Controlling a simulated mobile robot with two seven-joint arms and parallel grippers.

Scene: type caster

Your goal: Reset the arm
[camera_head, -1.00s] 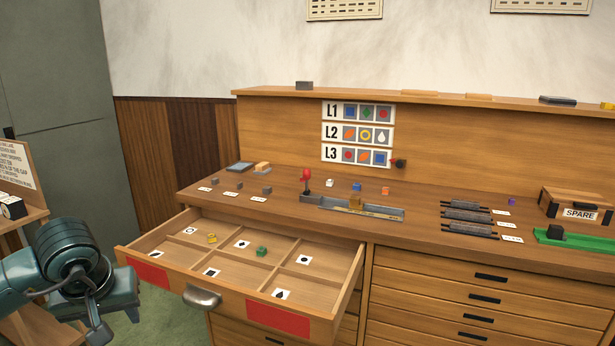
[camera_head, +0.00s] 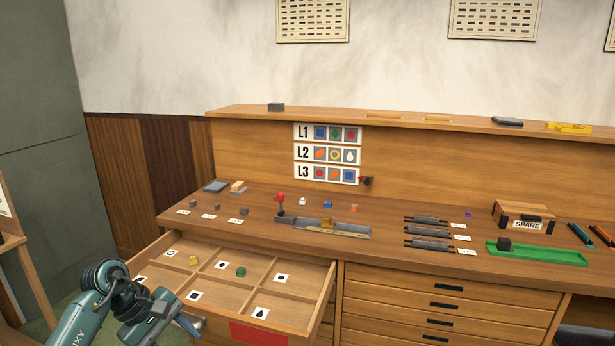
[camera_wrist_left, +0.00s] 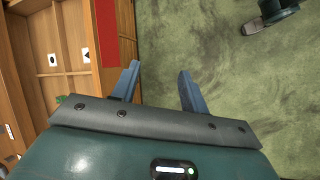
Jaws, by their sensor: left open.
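My left arm comes in at the lower left of the head view. Its gripper (camera_head: 178,326) is in front of the open drawer (camera_head: 300,312), near the drawer's front left part and covering some of it. In the left wrist view the two blue-grey fingers (camera_wrist_left: 157,82) stand apart with nothing between them. Green floor shows beyond them, and the drawer's front with a red label (camera_wrist_left: 107,35) is close on the left.
The drawer has divided compartments with a yellow ring (camera_head: 194,261) and a green piece (camera_head: 241,271). On the bench are a red-knobbed lever (camera_head: 280,197), dark rollers (camera_head: 428,232), a green tray (camera_head: 540,253) and a SPARE box (camera_head: 523,217). Green floor is open before the drawer.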

